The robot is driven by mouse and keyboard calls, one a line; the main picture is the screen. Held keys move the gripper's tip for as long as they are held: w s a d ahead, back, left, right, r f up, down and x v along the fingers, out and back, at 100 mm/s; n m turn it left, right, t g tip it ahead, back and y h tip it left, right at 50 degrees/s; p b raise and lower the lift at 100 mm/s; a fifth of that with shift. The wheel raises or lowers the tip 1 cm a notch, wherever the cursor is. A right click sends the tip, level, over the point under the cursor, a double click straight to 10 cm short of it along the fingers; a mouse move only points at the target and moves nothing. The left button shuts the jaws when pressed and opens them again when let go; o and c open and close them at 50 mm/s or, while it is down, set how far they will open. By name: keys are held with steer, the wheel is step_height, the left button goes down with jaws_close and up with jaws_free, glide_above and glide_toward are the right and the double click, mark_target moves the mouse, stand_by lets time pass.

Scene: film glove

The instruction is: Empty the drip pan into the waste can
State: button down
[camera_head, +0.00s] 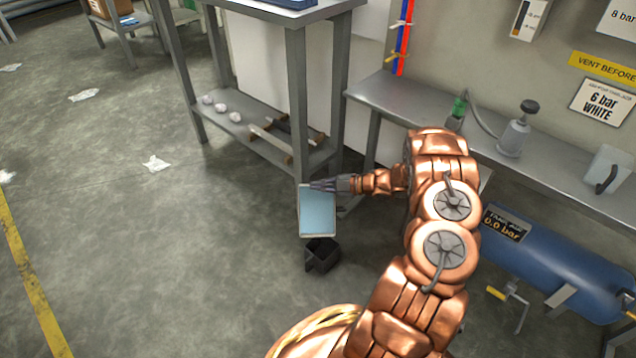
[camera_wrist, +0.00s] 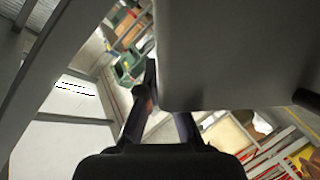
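The drip pan (camera_head: 317,212) is a shallow pale tray whose inside looks light blue; I cannot tell whether that is liquid or its surface. My gripper (camera_head: 320,185) is shut on the pan's far edge and holds it off the floor, its inner face towards the head camera. In the wrist view, the pan's grey face (camera_wrist: 230,50) fills the upper right beside my gripper's fingers (camera_wrist: 152,85). The waste can (camera_head: 321,256) is a small black open box on the floor, just below the pan in the picture, its top partly hidden behind the pan's lower edge.
A grey metal table (camera_head: 297,60) with a lower shelf stands behind the pan. A wall bench (camera_head: 400,95) and a blue tank (camera_head: 560,260) are to the right. White scraps (camera_head: 156,164) lie on the floor. The floor left of the can is clear.

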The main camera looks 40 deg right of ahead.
steer(key=shift+s+a+r+n+t+b, duration=0.3)
steer(key=shift+s+a+r+n+b, duration=0.1)
steer(key=shift+s+b, duration=0.15)
steer(key=s+a+f+n+t+b, duration=0.1)
steer(key=s+a+n+t+b, duration=0.2)
steer(key=s+a+n+b, duration=0.2)
steer(key=shift+s+a+f+n+b, duration=0.3)
steer(key=shift+s+n+b, duration=0.45)
steer(key=shift+s, duration=1)
